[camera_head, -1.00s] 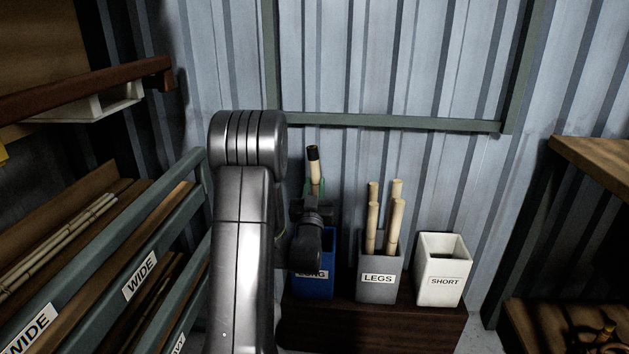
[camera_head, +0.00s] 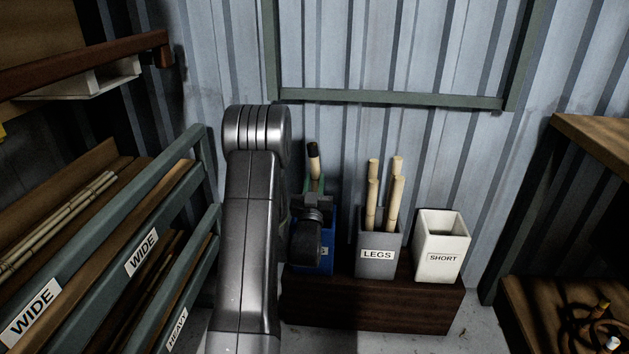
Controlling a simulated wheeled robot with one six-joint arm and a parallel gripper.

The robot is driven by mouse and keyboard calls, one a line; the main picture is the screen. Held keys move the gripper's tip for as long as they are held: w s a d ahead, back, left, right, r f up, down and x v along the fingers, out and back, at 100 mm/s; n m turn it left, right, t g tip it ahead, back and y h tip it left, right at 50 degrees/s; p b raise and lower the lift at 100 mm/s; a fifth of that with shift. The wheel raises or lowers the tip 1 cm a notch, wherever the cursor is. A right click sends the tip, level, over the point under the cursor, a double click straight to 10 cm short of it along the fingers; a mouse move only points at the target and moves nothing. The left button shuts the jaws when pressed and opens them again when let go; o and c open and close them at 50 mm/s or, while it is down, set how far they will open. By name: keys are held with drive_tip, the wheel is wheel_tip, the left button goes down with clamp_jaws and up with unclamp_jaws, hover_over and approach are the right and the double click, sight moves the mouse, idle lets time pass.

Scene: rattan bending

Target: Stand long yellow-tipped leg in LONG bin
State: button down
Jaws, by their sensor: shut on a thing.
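My gripper (camera_head: 316,187) is shut on an upright cane leg (camera_head: 314,160), pale with a dark band at its top end. The leg stands over the blue LONG bin (camera_head: 329,240), behind my wrist. Its lower end is hidden, so I cannot tell how deep it is in the bin or see a yellow tip. My arm and wrist cover much of the bin and its label.
Right of the blue bin are the grey LEGS bin (camera_head: 378,267) with several canes and the empty-looking white SHORT bin (camera_head: 440,252). All stand on a dark wooden base (camera_head: 390,305). A labelled rack (camera_head: 95,262) is at left, a wooden shelf (camera_head: 590,150) at right.

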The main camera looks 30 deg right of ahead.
drive_tip(key=c, duration=1.1)
unclamp_jaws()
drive_tip(key=shift+s, duration=0.1)
drive_tip(key=p+v, duration=0.1)
drive_tip(key=v, duration=1.2)
drive_tip(key=shift+s+a+f+p, duration=0.2)
drive_tip(key=shift+s+a+p, duration=0.05)
drive_tip(key=shift+p, duration=0.1)
drive_tip(key=b+x, duration=0.1)
drive_tip(key=x, duration=1.2)
drive_tip(key=shift+w+d+r+b, duration=0.1)
drive_tip(key=shift+w+d+b, duration=0.1)
drive_tip(key=shift+b, duration=0.2)
drive_tip(key=shift+w+r, duration=0.2)
drive_tip(key=shift+r, duration=0.6)
